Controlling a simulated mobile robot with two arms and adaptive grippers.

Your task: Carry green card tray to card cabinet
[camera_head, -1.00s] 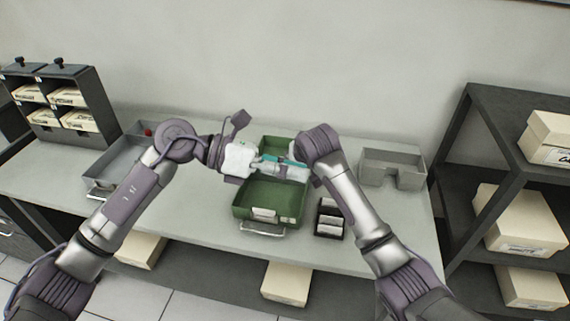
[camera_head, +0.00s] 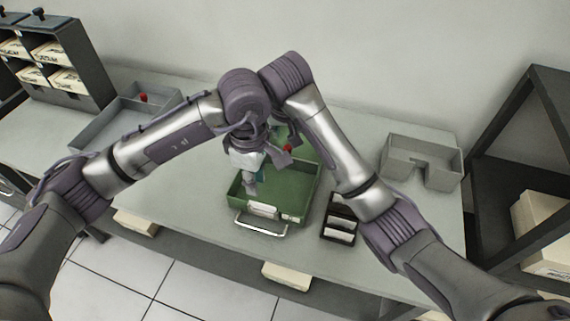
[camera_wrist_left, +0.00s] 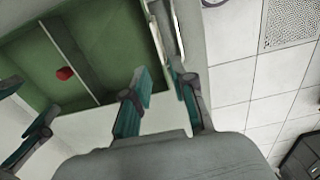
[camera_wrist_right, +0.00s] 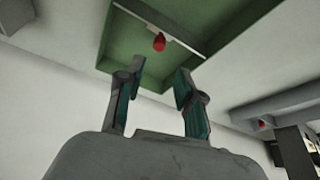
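The green card tray (camera_head: 300,195) sits on the table in the head view, with a metal handle and label on its front wall. A small red piece (camera_wrist_left: 65,73) shows in it. My left gripper (camera_head: 250,192) points down at the tray's front left part. In the left wrist view its fingers (camera_wrist_left: 158,75) are apart near the tray's front wall; contact is unclear. My right gripper (camera_head: 283,153) is over the tray's back part; its fingers (camera_wrist_right: 157,80) are apart in the right wrist view. The card cabinet (camera_head: 55,60), dark with cream card drawers, stands at the table's left end.
A grey tray (camera_head: 105,120) with a red piece is left of the green tray. A small dark card holder (camera_head: 340,217) stands close on its right. A grey notched bin (camera_head: 420,155) is farther right. Dark shelving (camera_head: 540,120) with cream boxes borders the right side.

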